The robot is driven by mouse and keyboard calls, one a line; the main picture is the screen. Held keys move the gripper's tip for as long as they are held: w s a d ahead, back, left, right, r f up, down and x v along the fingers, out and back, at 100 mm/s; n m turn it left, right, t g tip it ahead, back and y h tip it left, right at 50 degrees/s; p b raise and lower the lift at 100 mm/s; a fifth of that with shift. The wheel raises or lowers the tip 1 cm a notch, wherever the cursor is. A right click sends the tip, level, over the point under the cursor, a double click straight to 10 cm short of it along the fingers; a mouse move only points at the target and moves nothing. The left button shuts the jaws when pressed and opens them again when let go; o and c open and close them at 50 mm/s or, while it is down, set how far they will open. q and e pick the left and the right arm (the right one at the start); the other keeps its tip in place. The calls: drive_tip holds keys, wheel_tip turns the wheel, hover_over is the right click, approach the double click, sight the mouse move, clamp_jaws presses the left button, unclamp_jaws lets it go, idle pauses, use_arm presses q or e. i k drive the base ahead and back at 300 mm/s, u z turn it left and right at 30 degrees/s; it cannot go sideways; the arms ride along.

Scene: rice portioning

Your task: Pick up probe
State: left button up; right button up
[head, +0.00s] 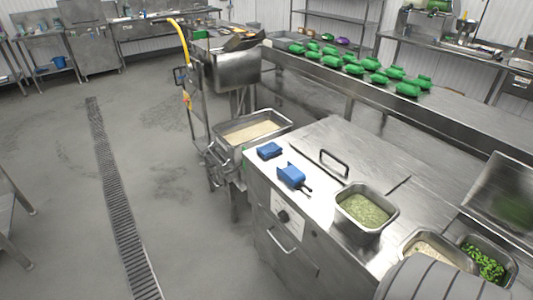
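No object is clearly recognisable as a probe. Two blue items lie on the steel counter (330,150) near its left edge. One is a small blue block (269,151). The other is a blue piece with a dark, thin part (291,176) sticking out toward the lower right; I cannot tell whether either one is the probe. They lie apart from each other with bare steel between them. Neither of my grippers is in view.
A steel pan of green food (365,209) is right of the blue items. Pans of pale grains (433,247) and green pieces (483,263) sit lower right. A rice-like tray (250,131) stands left. Green packs (353,70) line the back bench. The left floor is open.

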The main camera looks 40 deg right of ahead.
sight(291, 174)
drive_tip(key=i, duration=0.8)
drive_tip(key=z, duration=2.35)
